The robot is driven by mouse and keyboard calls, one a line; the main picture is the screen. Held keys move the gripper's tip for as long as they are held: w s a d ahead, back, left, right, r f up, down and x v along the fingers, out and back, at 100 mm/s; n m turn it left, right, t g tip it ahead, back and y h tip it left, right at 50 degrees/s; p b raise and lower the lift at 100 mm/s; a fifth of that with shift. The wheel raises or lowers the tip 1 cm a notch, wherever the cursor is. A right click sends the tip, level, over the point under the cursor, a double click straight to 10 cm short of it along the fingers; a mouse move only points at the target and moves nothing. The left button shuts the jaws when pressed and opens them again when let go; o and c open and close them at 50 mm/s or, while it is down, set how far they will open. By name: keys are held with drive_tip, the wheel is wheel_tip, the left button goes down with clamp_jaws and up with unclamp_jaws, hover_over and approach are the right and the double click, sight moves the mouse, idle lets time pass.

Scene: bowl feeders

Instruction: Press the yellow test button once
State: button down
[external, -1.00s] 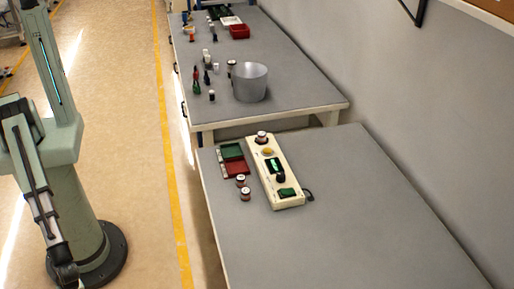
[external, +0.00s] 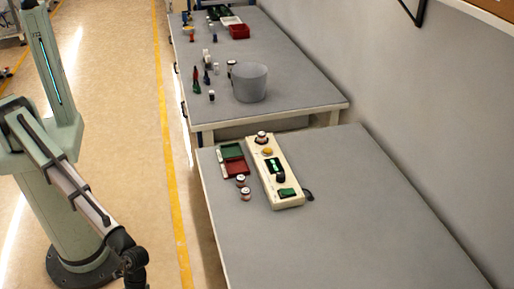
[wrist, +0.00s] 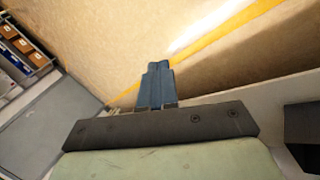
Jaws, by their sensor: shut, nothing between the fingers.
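The yellow test button (external: 267,152) sits on a cream control box (external: 289,192) on the near grey table. It lies between a red-and-white knob at the box's far end and a dark display with green digits. My gripper (wrist: 158,68) shows in the wrist view with its blue-grey fingers together and empty, over the floor. In the external view my arm hangs at the lower left, and its end is cut off by the bottom edge, well left of the table. The button does not show in the wrist view.
A green and red tray (external: 234,160) and two small jars (external: 245,194) stand left of the box. The near table's right part (external: 370,220) is clear. The far table holds a grey bucket (external: 250,83) and several bottles.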

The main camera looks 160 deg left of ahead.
drive_tip(key=w+a+r+n+t+y, duration=0.1)
drive_tip(key=a+r+t, duration=0.1)
drive_tip(key=a+r, duration=0.65)
drive_tip(key=w+a+r+n+t+y, duration=0.1)
drive_tip(key=w+a+r, duration=0.1)
drive_tip(key=a+r, duration=0.65)
drive_tip(key=shift+n+t+y, duration=0.5)
drive_tip(key=shift+t+y, duration=0.1)
drive_tip(key=shift+t, duration=0.1)
drive_tip(key=s+a+r, duration=0.2)
drive_tip(key=a+r, duration=0.1)
drive_tip(key=a, duration=0.2)
drive_tip(key=s+a+r, duration=0.2)
drive_tip(key=a+r, duration=0.1)
drive_tip(key=a, duration=0.3)
drive_tip(key=s+a+r, duration=0.2)
drive_tip(key=a+r, duration=0.1)
drive_tip(key=a, duration=0.3)
drive_tip(key=shift+a, duration=0.25)
drive_tip(key=s+a+r, duration=0.3)
drive_tip(key=s+a, duration=0.4)
wheel_tip(320, 180, up, 7)
drive_tip(key=m+g+y, duration=0.1)
drive_tip(key=m, duration=0.1)
hover_over(267, 148)
drive_tip(key=shift+d+r, duration=0.1)
drive_tip(key=shift+y, duration=0.3)
drive_tip(key=shift+f, duration=4.4)
drive_tip(key=shift+f, duration=0.2)
